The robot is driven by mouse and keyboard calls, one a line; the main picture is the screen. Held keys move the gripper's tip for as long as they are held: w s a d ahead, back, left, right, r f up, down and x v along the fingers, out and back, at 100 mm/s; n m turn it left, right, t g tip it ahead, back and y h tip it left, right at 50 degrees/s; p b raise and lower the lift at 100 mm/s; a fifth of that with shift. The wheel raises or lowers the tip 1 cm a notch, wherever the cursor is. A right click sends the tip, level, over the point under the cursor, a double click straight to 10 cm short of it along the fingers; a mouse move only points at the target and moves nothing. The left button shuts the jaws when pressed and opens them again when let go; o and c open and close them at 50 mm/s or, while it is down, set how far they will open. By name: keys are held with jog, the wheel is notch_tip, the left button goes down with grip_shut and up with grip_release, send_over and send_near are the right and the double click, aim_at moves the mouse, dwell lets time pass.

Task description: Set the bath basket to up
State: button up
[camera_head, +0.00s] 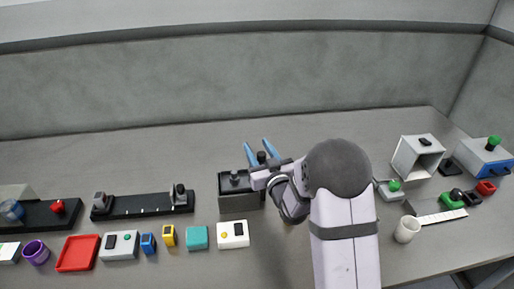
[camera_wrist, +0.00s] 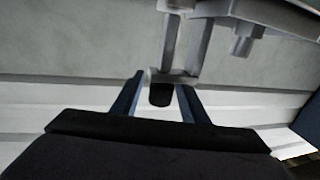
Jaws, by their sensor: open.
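The bath (camera_head: 240,204) is a dark grey open-topped box at the middle of the bench in the head view, with a dark knob (camera_head: 235,177) at its top. My gripper (camera_head: 260,152) is over its back right side, its two blue fingers apart. In the wrist view a black grip (camera_wrist: 161,95) on a grey metal bracket (camera_wrist: 174,77), seemingly the basket's handle, shows between the fingertips of my gripper (camera_wrist: 159,100). The fingers stand on either side of it with gaps. The basket's body and its height in the bath cannot be made out.
In front are a white switch box (camera_head: 233,235), a teal block (camera_head: 197,238) and a red tray (camera_head: 78,253). A black slide rail (camera_head: 143,205) lies left. A white cup (camera_head: 407,229) and an open white box (camera_head: 418,157) stand right. The bench behind is clear.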

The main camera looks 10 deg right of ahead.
aim_at(263, 157)
jog(key=s+b, duration=0.1)
jog(key=s, duration=0.2)
jog(key=s+d+b, duration=0.1)
jog(key=s, duration=0.2)
jog(key=shift+d, duration=0.1)
jog(key=shift+s, duration=0.15)
